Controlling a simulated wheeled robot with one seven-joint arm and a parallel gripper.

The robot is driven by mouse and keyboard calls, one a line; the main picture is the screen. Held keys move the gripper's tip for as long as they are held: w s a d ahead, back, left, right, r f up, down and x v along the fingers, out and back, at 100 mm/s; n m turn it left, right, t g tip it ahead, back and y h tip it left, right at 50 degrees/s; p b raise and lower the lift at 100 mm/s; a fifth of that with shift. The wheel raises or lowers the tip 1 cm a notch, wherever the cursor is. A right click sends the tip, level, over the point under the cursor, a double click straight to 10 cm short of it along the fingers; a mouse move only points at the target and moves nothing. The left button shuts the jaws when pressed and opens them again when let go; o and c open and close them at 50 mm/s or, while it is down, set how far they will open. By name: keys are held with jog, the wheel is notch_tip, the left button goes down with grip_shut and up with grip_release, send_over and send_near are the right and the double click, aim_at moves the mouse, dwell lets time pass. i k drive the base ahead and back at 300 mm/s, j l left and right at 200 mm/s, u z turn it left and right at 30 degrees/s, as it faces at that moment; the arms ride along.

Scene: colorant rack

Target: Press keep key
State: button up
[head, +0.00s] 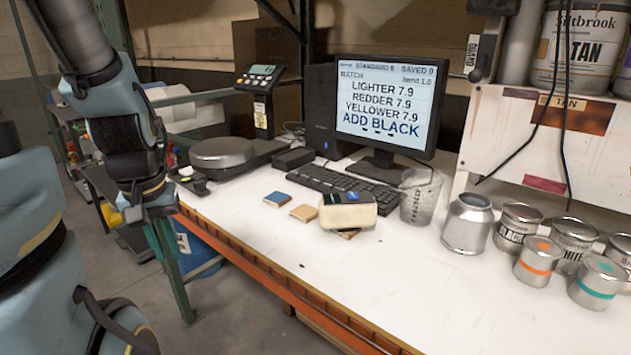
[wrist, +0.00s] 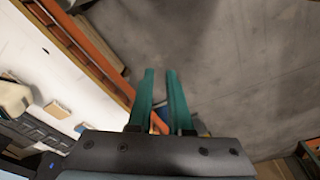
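No key labelled keep can be read in either view. A cream handheld device (head: 347,210) with a dark top and small blue display lies on the white bench, in front of the keyboard (head: 345,186). The monitor (head: 388,105) reads "SAVED 0", "MATCH" and "ADD BLACK". A keypad with a green display (head: 259,78) stands on a post behind the scale. My gripper (wrist: 160,73) has two teal fingers with a narrow gap and nothing between them.
A round scale (head: 222,152) sits at the bench's left end. Blue and tan sample chips (head: 278,199) lie near the device. A clear cup (head: 420,196), a metal canister (head: 467,223) and several paint tins (head: 540,260) stand right. The bench's front is clear.

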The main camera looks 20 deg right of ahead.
aim_at(317, 181)
jog(key=i+j+z, duration=0.3)
jog(key=i, duration=0.4)
jog(key=i+j+z, duration=0.3)
jog(key=i+j, duration=0.3)
jog(key=i, duration=0.05)
